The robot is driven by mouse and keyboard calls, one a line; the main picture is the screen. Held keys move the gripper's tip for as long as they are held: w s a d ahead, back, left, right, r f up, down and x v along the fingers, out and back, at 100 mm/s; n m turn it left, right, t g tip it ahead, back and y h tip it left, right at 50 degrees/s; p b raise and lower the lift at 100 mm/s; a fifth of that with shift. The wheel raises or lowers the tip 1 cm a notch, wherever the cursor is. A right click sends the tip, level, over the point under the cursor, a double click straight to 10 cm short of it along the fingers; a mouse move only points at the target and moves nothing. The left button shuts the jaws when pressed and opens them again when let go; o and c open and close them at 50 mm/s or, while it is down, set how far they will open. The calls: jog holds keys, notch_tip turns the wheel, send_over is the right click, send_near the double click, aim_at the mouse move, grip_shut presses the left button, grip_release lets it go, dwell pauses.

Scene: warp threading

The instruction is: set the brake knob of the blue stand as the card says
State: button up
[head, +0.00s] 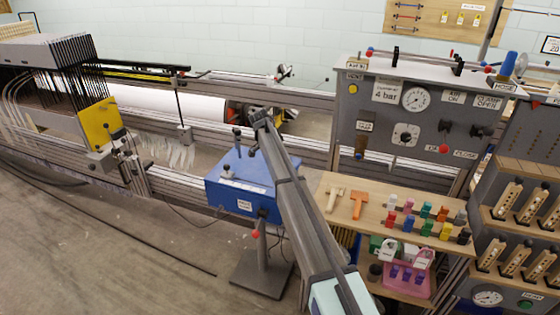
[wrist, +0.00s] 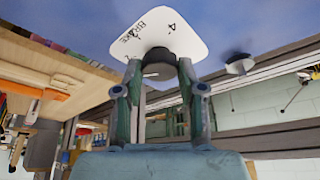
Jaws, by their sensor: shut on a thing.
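The blue stand (head: 230,192) is left of the middle in the head view, on a post and grey foot. In the wrist view its blue top (wrist: 60,15) fills the upper edge. A white plate there (wrist: 185,40) reads BRAKE, with a 4 and a 2 visible. My gripper (wrist: 160,70) is shut on the dark brake knob (wrist: 157,62) in front of this plate. The knob's pointer is hidden, so its setting cannot be read. In the head view my arm covers the right part of the stand and hides the knob. I cannot tell which sign is the card.
A second knob on a white disc (wrist: 238,65) is beside the plate. A grey gauge panel (head: 380,140) with a "4 bar" sign stands right in the head view. Below it is a wooden shelf (head: 335,210) with coloured blocks. Open floor (head: 110,240) lies at the left front.

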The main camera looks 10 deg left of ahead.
dwell(0.3)
jog(key=o, duration=1.1)
jog(key=shift+f, duration=0.1)
jog(key=shift+o, duration=0.2)
jog(key=v, duration=1.2)
jog(key=shift+w, duration=0.1)
